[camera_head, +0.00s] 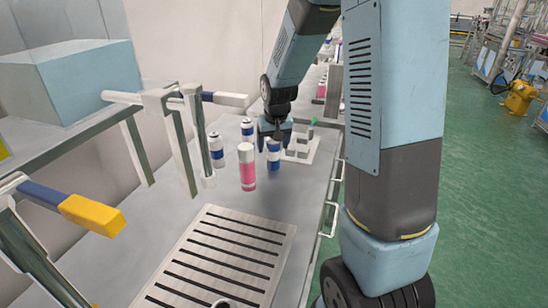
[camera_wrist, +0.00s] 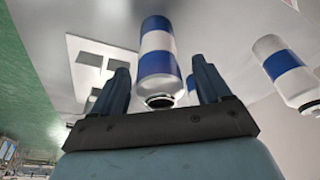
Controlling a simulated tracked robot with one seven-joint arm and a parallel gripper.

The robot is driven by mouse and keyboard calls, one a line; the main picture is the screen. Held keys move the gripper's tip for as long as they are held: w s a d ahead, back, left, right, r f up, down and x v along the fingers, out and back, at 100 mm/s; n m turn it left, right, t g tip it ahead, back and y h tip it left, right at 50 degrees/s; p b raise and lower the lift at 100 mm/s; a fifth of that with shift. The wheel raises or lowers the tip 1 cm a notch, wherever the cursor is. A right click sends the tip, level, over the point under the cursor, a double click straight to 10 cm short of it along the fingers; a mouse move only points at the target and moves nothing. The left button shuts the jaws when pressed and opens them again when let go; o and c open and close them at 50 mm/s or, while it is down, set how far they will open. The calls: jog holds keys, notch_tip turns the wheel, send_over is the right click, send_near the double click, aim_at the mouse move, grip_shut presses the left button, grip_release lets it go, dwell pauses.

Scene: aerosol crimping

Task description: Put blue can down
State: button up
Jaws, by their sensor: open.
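A blue and white can (camera_head: 273,155) is upright at the grey worktop, just left of a white fixture. My gripper (camera_head: 274,128) is directly above it, pointing down. In the wrist view the can (camera_wrist: 158,50) is between the two fingers of my gripper (camera_wrist: 160,78), with a gap visible on each side. The fingers are open and do not appear to touch the can. The can looks to be standing on the worktop, though its contact with it is hard to make out.
Two more blue and white cans (camera_head: 216,151) (camera_head: 247,130) and a pink can (camera_head: 246,168) stand to the left. The white fixture (camera_head: 302,146) is close on the right. A slotted metal plate (camera_head: 215,258) lies in front. White clamp frames (camera_head: 195,135) rise at the left.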

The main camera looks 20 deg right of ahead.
jog(key=shift+w+f, duration=0.1)
jog(key=shift+f, duration=0.25)
jog(key=c, duration=1.2)
